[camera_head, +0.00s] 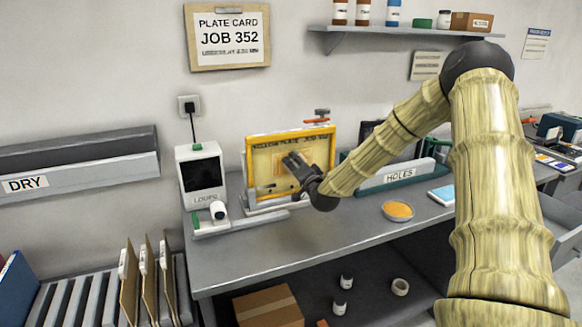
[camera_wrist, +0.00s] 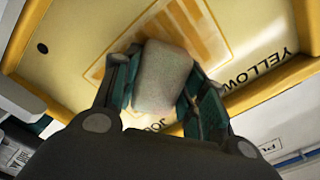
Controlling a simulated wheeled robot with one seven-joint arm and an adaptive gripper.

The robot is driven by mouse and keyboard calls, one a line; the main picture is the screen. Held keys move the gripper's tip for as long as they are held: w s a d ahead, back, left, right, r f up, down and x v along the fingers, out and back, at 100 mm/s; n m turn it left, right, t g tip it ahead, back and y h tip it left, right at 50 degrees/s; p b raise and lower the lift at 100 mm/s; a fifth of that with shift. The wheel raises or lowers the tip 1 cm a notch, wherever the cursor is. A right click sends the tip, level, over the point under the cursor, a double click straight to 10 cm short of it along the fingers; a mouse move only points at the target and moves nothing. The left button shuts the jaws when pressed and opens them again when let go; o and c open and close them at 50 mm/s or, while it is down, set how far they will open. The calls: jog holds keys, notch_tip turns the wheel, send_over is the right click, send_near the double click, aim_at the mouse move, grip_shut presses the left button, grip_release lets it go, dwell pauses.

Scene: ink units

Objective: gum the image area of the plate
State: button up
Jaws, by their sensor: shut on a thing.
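The yellow plate (camera_head: 268,172) stands upright, leaning on a grey stand (camera_head: 250,206) on the bench. Its top edge carries lettering with "YELLOW" and "JOB 352". In the wrist view the plate (camera_wrist: 62,62) fills the background, with an orange striped image area (camera_wrist: 205,25) in its middle. My gripper (camera_head: 290,161) is in front of the plate's middle. In the wrist view its fingers (camera_wrist: 160,85) are shut on a pale grey sponge-like block (camera_wrist: 163,75). The block overlaps the lower part of the image area; I cannot tell whether it touches the plate.
A bowl of orange stuff (camera_head: 398,210) stands on the bench right of the plate. A white device labelled "LOUPE" (camera_head: 201,175) stands left. A green-based rack labelled "HOLES" (camera_head: 395,175) is behind the bowl. The bench front (camera_head: 300,240) is clear.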

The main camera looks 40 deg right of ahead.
aim_at(273, 164)
jog(key=shift+s+d+r, duration=0.1)
jog(key=shift+s+d, duration=0.15)
jog(key=shift+d, duration=0.8)
jog(key=shift+s+d, duration=0.2)
jog(key=shift+d, duration=0.8)
jog(key=shift+s+d, duration=0.2)
jog(key=shift+d, duration=0.55)
jog(key=shift+s+d, duration=0.15)
jog(key=shift+d, duration=0.55)
jog(key=shift+a, duration=0.15)
jog(key=shift+w+a+b, duration=0.55)
jog(key=shift+a+b, duration=0.1)
jog(key=shift+a, duration=1.6)
jog(key=shift+w+a+b, duration=0.55)
jog(key=shift+a+b, duration=0.15)
jog(key=shift+a, duration=1.55)
jog(key=shift+w+a+b, duration=0.55)
jog(key=shift+a+b, duration=0.1)
jog(key=shift+a, duration=1.6)
jog(key=shift+s, duration=0.15)
jog(key=shift+p+v, duration=0.4)
jog(key=shift+v, duration=2.45)
jog(key=shift+s, duration=0.15)
